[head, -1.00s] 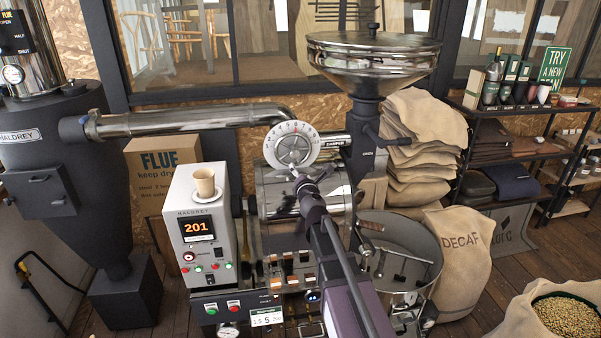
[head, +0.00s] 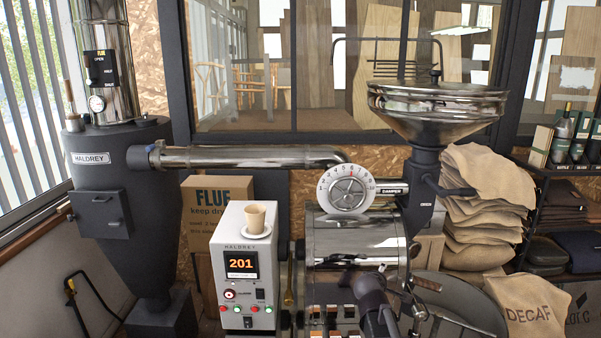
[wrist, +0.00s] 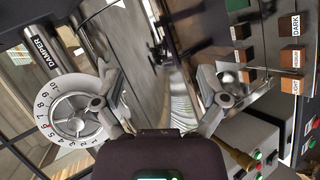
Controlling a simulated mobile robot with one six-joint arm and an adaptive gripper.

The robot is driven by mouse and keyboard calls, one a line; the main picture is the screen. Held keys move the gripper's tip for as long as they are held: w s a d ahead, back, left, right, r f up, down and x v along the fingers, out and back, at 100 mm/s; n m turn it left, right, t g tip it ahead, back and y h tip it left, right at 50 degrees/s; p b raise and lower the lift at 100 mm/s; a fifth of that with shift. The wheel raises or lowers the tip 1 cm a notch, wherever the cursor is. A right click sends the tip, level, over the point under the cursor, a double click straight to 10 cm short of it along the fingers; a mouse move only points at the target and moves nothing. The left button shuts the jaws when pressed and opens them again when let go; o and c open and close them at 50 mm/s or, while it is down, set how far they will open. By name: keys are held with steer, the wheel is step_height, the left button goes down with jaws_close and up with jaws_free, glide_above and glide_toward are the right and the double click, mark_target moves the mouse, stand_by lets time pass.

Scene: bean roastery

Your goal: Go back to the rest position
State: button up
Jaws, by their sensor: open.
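My gripper (wrist: 155,92) is open in the wrist view, its two fingers spread with nothing between them. In the head view my gripper (head: 370,284) is low in the picture, in front of the steel roaster drum (head: 335,243); its fingers are hard to make out there. The round numbered damper dial (head: 346,189) is above and left of it, apart from it. The dial also shows in the wrist view (wrist: 75,118), left of and behind the left finger.
The grey control box (head: 232,268) reads 201 and bears a paper cup (head: 256,217) on a saucer. The steel hopper (head: 437,103) stands at the upper right, with the cooling pan (head: 482,300) below. Sacks (head: 480,210) are stacked at right.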

steer(key=s+a+f+m+g+y+b, duration=0.2)
steer(key=s+a+f+m+g+b, duration=0.1)
steer(key=s+f, duration=0.6)
steer(key=s+a+f+m+g+y+b, duration=0.3)
steer(key=s+f+m+g, duration=0.4)
steer(key=s, duration=0.6)
step_height(320, 180, down, 2)
steer(key=shift+a+f+m+g+y+b, duration=0.2)
steer(key=shift+a+m+g+y+b, duration=0.15)
steer(key=shift+a+m+b, duration=0.5)
steer(key=shift+w+d, duration=0.1)
steer(key=shift+d, duration=0.2)
